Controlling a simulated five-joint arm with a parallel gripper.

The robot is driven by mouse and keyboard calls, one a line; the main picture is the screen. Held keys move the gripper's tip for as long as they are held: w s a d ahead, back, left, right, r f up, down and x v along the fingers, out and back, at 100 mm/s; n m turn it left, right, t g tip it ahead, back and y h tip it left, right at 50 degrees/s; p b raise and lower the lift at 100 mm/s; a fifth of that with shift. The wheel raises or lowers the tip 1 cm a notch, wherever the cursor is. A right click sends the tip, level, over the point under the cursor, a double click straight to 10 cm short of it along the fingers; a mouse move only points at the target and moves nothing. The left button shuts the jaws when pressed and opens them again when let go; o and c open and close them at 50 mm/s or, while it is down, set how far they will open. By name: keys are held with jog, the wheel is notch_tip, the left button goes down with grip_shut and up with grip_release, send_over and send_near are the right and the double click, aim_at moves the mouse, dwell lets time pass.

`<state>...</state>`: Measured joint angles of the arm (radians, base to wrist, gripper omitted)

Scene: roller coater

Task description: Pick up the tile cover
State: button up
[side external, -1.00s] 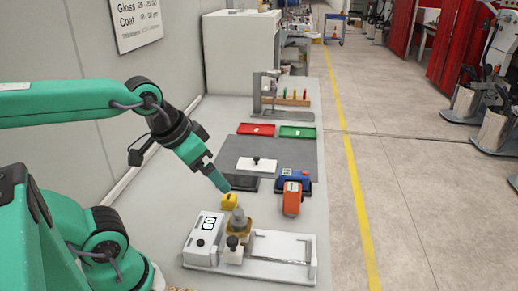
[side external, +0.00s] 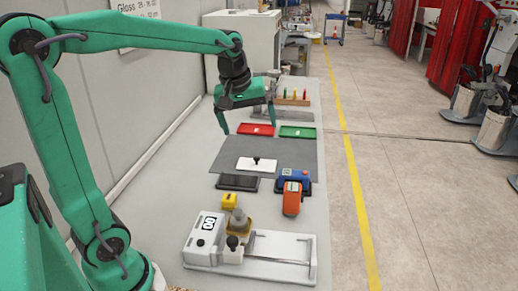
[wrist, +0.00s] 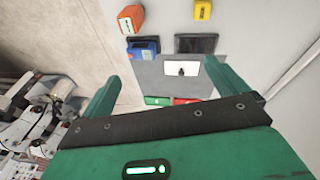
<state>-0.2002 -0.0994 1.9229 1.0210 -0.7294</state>
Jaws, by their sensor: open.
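A red tray (side external: 256,130) and a green tray (side external: 298,132) lie behind the mat. A black pad (side external: 238,184), a blue device (side external: 293,176), an orange device (side external: 292,203) and a yellow block (side external: 229,201) are in front. A white coater machine (side external: 200,252) fills the near end.

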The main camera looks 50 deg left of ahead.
jog(key=w+a+f+n+g, duration=0.1)
jog(key=w+a+f+n, duration=0.25)
jog(key=w+a, duration=0.2)
jog(key=n+g, duration=0.2)
jog(key=n, duration=1.1)
send_over(251, 164)
jog(key=shift+h, duration=0.3)
jog(key=shift+a+f, duration=0.15)
jog(key=shift+f, duration=4.6)
jog(key=shift+a+f, duration=0.1)
jog(key=shift+f, duration=4.6)
jog(key=shift+f, duration=0.1)
jog(key=shift+d+f, duration=0.2)
jog(key=shift+f, duration=2.3)
jog(key=c, duration=1.1)
